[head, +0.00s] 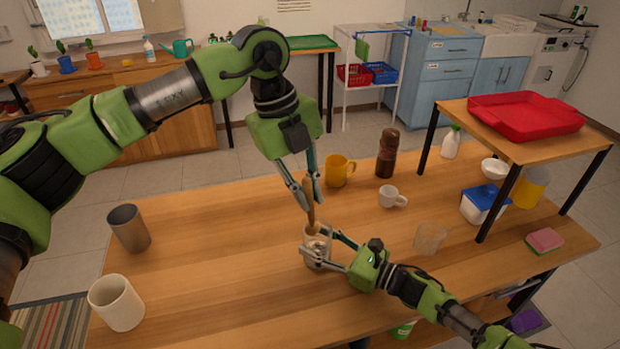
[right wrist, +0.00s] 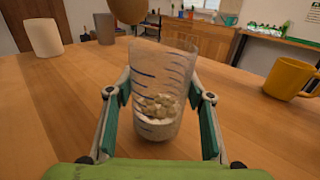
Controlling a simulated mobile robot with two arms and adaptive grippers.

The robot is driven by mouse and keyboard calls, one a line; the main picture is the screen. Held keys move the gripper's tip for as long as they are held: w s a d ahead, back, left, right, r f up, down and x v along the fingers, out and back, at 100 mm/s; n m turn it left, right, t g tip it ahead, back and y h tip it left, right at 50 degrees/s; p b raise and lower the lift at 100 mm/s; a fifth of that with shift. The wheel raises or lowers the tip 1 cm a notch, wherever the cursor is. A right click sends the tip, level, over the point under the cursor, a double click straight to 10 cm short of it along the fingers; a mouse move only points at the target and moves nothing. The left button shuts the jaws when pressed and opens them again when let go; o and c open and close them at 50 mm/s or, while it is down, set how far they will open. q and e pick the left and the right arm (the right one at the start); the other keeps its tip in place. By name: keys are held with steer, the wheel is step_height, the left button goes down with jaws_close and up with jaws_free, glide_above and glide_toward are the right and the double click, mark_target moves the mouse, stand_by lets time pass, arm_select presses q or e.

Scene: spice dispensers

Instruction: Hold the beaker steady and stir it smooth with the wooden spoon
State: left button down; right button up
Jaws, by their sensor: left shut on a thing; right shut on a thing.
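The clear beaker (head: 317,262) stands upright on the wooden table; blue marks show on its wall in the right wrist view (right wrist: 160,75). Pale lumpy contents (right wrist: 155,108) fill its lower part. My right gripper (head: 320,252) is shut around the beaker, one finger on each side. My left gripper (head: 307,198) points down above the beaker, shut on the wooden spoon (head: 311,213). The spoon hangs head down at the beaker's mouth. In the right wrist view, the spoon's head (right wrist: 128,10) shows above the rim, clear of the contents.
A yellow mug (head: 340,171), brown bottle (head: 387,153), white cup (head: 391,196) and clear glass (head: 430,238) stand behind and right of the beaker. A grey cup (head: 129,229) and cream cup (head: 117,303) stand left. A raised shelf with a red tray (head: 525,115) is at right.

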mark_target(310, 227)
arm_select(q)
steer(key=shift+w+d+f, duration=0.1)
steer(key=shift+w+f, duration=0.45)
steer(key=shift+f, duration=1.55)
steer(key=shift+w+d+f, duration=0.15)
steer(key=shift+w+f, duration=0.45)
steer(key=shift+f, duration=1.45)
steer(key=shift+w+d+f, duration=0.1)
steer(key=shift+w+f, duration=0.45)
steer(key=shift+f, duration=1.55)
steer(key=shift+a, duration=0.15)
